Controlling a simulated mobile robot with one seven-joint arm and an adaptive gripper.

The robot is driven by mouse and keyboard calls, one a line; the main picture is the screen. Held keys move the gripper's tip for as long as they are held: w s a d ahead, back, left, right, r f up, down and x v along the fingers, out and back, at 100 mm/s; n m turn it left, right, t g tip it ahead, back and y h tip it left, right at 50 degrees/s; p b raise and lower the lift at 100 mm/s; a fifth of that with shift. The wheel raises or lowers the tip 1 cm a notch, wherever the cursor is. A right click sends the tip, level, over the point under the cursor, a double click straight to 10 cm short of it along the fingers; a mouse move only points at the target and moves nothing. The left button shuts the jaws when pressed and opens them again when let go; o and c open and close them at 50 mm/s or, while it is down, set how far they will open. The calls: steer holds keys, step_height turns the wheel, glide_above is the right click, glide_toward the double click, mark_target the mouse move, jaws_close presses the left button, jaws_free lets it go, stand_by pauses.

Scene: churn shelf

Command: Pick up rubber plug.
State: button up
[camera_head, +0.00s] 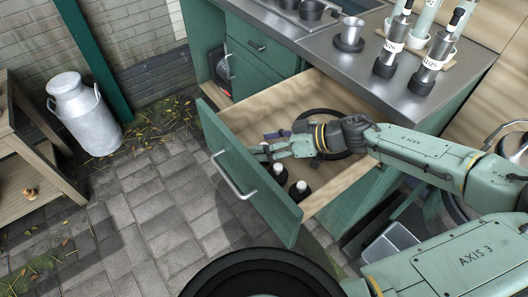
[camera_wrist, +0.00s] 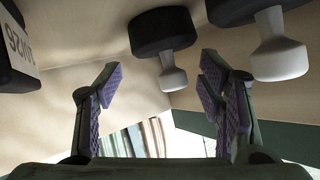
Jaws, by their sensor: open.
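My gripper (camera_head: 267,144) is inside the open drawer, near its front panel. In the wrist view my gripper (camera_wrist: 160,85) is open, with purple pads apart and nothing between them. Small black pieces with pale stems stand in the drawer: one (camera_head: 280,171) and another (camera_head: 300,190) are nearer the drawer's right end. The wrist view shows two such pieces, one (camera_wrist: 163,32) beyond the gap between the fingertips and one (camera_wrist: 282,45) to the right. Neither visibly touches the fingers. I cannot tell which of these, if any, is the rubber plug.
The open drawer (camera_head: 244,182) has walls close around my gripper. A large dark round object (camera_head: 318,113) lies behind it, partly hidden by my arm. A labelled dark object (camera_wrist: 15,55) is at the wrist view's left. Bottles (camera_head: 434,62) stand on the worktop (camera_head: 352,73).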

steer(key=shift+a+f, duration=0.1)
steer(key=shift+a, duration=0.05)
steer(key=shift+c, duration=0.6)
jaws_close()
